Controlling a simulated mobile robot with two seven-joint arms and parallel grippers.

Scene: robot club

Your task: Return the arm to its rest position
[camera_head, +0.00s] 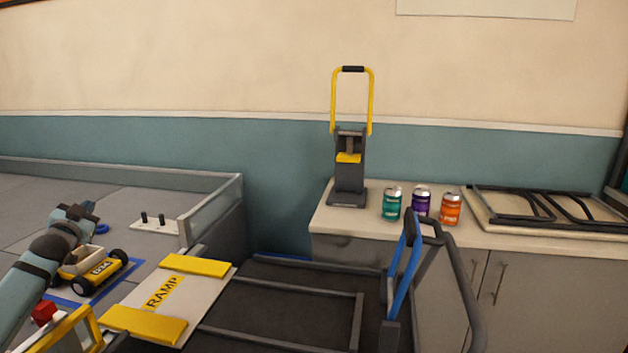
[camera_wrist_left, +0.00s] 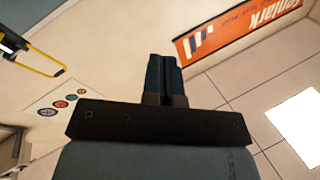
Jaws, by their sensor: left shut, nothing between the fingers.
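My left arm comes in from the lower left in the head view. Its gripper (camera_head: 88,208) is above the grey walled platform, near the small yellow robot car. In the left wrist view the two dark fingers (camera_wrist_left: 164,75) are together with nothing between them. My right gripper is in neither view.
The yellow robot car (camera_head: 92,272) is by the ramp board (camera_head: 165,292). A platform wall (camera_head: 210,208) stands right of the gripper. A yellow-handled press (camera_head: 350,170), cans (camera_head: 421,202) and a black frame (camera_head: 545,206) are on the counter. An orange banner (camera_wrist_left: 238,28) shows in the wrist view.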

